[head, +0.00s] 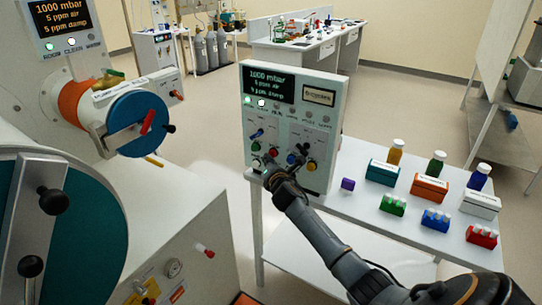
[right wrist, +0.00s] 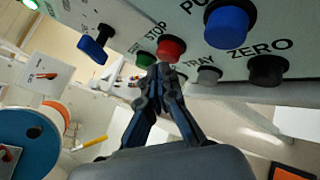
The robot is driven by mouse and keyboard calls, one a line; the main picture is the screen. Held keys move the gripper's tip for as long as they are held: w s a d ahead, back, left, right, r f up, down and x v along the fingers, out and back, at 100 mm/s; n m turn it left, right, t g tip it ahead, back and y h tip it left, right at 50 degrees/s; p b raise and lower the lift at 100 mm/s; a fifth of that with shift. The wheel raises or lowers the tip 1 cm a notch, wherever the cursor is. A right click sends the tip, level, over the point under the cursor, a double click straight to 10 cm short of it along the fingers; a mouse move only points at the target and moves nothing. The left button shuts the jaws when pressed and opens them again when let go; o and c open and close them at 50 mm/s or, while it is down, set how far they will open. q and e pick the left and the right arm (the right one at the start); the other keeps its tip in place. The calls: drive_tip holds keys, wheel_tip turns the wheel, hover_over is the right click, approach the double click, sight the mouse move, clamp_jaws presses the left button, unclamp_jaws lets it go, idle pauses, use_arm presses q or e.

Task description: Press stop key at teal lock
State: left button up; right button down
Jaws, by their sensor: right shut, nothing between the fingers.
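The control panel (head: 292,122) stands upright at the near end of a white table, with a lit screen and several coloured keys and knobs. In the right wrist view the red key (right wrist: 171,48) has the word STOP beside it. My right gripper (right wrist: 161,72) is shut and empty, its tips just below the red key in that view; I cannot tell whether they touch it. In the head view my right gripper (head: 272,174) is at the panel's lower part and hides some of it. A large round teal door (head: 85,235) is at the lower left. My left gripper is not in view.
Close to the red key are a blue key (right wrist: 229,22), a grey key (right wrist: 209,75), a black key (right wrist: 267,70) and a green key (right wrist: 145,59). Bottles, boxes and small coloured racks stand on the white table (head: 350,180). A blue round door (head: 128,113) is at the left.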

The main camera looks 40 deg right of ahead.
drive_tip(key=shift+w+d, duration=0.2)
drive_tip(key=shift+d, duration=0.4)
idle(0.4)
drive_tip(key=shift+a, duration=0.15)
drive_tip(key=shift+s+a+p, duration=0.3)
drive_tip(key=shift+s+a, duration=0.15)
drive_tip(key=shift+a, duration=0.4)
drive_tip(key=a, duration=0.1)
drive_tip(key=s+a, duration=0.1)
drive_tip(key=a, duration=0.1)
drive_tip(key=s+a+p, duration=0.1)
drive_tip(key=shift+a, duration=0.35)
drive_tip(key=shift+w, duration=0.1)
idle(0.6)
